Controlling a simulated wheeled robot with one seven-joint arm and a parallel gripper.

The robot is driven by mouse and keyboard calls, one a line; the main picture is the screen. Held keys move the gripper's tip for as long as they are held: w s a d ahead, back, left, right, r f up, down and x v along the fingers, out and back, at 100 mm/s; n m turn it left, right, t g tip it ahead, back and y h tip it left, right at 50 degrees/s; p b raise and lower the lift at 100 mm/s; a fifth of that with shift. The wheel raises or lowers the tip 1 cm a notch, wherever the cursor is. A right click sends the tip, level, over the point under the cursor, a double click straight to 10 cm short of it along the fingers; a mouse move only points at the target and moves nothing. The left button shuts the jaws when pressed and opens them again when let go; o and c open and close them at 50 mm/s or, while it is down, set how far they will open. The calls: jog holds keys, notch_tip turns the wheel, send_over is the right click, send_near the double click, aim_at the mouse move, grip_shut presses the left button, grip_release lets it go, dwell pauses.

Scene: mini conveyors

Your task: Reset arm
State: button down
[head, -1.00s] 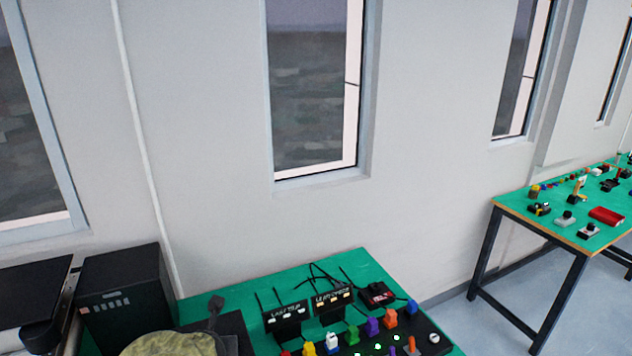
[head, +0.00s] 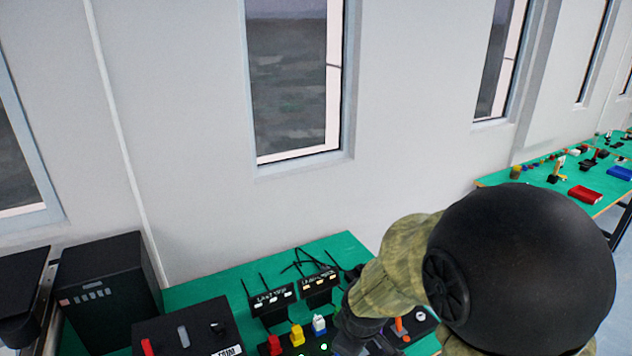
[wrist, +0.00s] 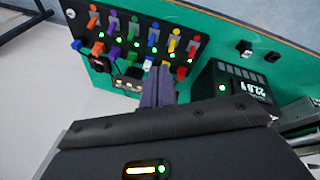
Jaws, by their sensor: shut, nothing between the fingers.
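My gripper (wrist: 158,86) shows in the wrist view as two purple-grey fingers pressed together, with nothing between them. It points toward the green bench (wrist: 105,75) and its switch panel; I cannot tell the exact gap. In the head view my arm, with a camouflage sleeve and a large black rounded joint, fills the lower right. Its dark far end is over the panel, and the fingertips are not clear there.
The black panel (wrist: 118,30) carries several coloured switches and green lights. Two small labelled displays (head: 272,301) stand behind it. A black box (head: 108,281) and a switch box (head: 188,330) are at left. Another green table (head: 545,188) stands at far right, by the windowed wall.

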jog(key=s+d+m+g, duration=0.1)
jog(key=s+d+m, duration=0.6)
jog(key=m, duration=0.3)
jog(key=shift+d+r+m+b, duration=0.25)
jog(key=shift+d+m+b, duration=0.05)
jog(key=shift+m+b, duration=0.1)
